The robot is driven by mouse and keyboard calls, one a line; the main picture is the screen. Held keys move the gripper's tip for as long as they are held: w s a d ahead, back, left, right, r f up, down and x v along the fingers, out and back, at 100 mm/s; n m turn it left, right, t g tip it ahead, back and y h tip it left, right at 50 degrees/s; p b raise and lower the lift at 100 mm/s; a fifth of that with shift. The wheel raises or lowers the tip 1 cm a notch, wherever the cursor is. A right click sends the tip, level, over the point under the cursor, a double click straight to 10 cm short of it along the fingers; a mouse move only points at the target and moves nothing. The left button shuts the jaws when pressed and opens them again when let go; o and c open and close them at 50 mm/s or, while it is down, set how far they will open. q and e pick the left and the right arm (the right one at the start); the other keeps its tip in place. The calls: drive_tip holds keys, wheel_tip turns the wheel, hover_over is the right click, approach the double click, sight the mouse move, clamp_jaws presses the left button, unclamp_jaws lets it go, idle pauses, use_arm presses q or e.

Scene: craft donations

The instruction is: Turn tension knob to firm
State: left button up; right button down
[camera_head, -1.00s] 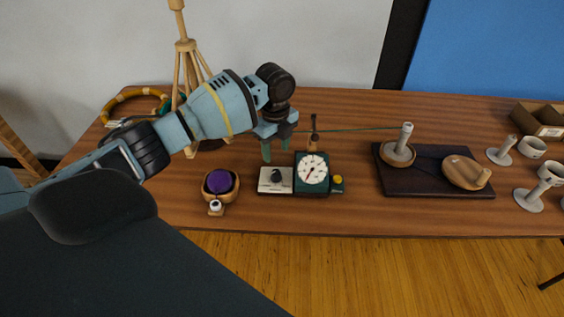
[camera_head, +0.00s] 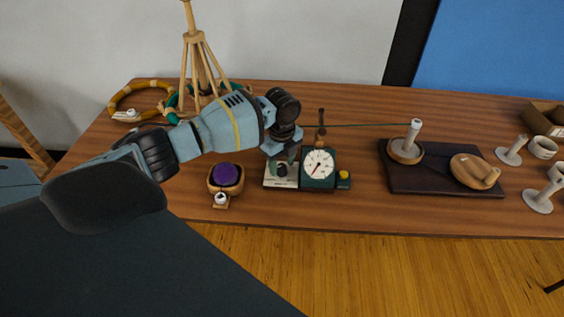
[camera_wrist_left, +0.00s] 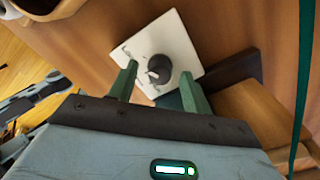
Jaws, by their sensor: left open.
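The tension knob (camera_wrist_left: 159,69) is a dark round knob with a pale pointer mark, on a white plate (camera_wrist_left: 180,40) in the left wrist view. In the head view the white plate (camera_head: 274,182) lies left of a dark green box with a round white dial (camera_head: 318,164); the knob there is mostly hidden by my gripper. My left gripper (camera_head: 283,168) is open just above the plate. In the left wrist view its two green fingers (camera_wrist_left: 160,84) stand on either side of the knob, and I cannot tell whether they touch it. My right gripper is not in view.
A wooden bowl with a purple ball (camera_head: 225,174) stands left of the plate. A yellow button (camera_head: 343,175) sits right of the dial. A green cord (camera_head: 372,126) runs to a spool on a dark board (camera_head: 440,186). A wooden stand (camera_head: 200,62) is behind my arm.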

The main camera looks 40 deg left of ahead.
use_arm(q)
drive_tip(key=shift+c, duration=0.4)
drive_tip(key=c, duration=0.9)
